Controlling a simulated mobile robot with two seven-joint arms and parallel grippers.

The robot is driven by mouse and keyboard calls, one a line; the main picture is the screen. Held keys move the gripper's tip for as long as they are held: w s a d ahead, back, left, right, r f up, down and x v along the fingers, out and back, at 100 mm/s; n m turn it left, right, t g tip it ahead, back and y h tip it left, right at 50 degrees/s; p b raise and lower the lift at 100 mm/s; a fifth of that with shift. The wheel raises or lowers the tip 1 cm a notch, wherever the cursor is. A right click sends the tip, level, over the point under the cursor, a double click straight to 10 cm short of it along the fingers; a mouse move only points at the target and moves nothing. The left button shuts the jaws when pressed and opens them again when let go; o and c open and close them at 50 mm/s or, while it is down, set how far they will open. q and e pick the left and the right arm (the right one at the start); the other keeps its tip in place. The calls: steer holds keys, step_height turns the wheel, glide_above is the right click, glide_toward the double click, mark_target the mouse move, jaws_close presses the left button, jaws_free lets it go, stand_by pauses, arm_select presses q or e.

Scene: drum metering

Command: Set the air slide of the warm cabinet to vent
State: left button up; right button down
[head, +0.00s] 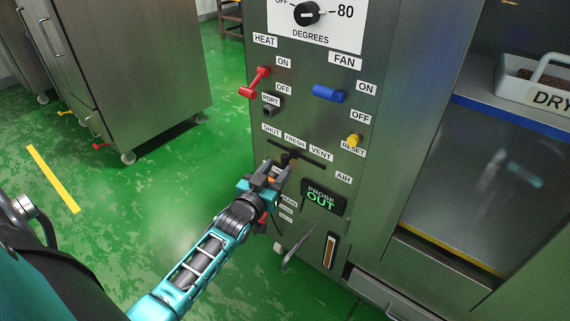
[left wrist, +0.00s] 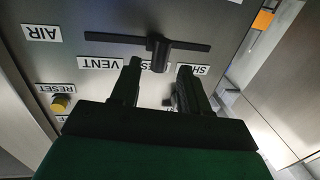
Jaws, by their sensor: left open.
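The air slide is a dark knob on a horizontal slot in the cabinet's control panel (head: 315,120). In the left wrist view, upside down, the knob (left wrist: 158,52) stands around the slot's middle, by the partly hidden FRESH label, between VENT (left wrist: 100,63) and SHUT. My left gripper (head: 277,171) is at the panel just below the slot, open. In the wrist view its two fingers (left wrist: 159,86) lie either side of the knob's line, with a gap to each side; whether the tips reach around it I cannot tell. My right gripper is not in view.
Above the slot are the red heat lever (head: 256,82), the blue fan lever (head: 328,94) and the yellow reset button (head: 353,141). Below is a probe display (head: 323,197) reading OUT. An open compartment with a tray (head: 520,88) is at right.

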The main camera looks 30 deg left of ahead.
mark_target(283, 162)
arm_select(q)
steer(key=shift+w+a+b, duration=0.15)
steer(key=shift+w+b, duration=0.15)
steer(key=shift+w, duration=0.95)
steer(key=shift+w+a+b, duration=0.15)
steer(key=shift+w+b, duration=0.15)
steer(key=shift+w, duration=0.95)
steer(key=shift+c, duration=0.3)
jaws_close()
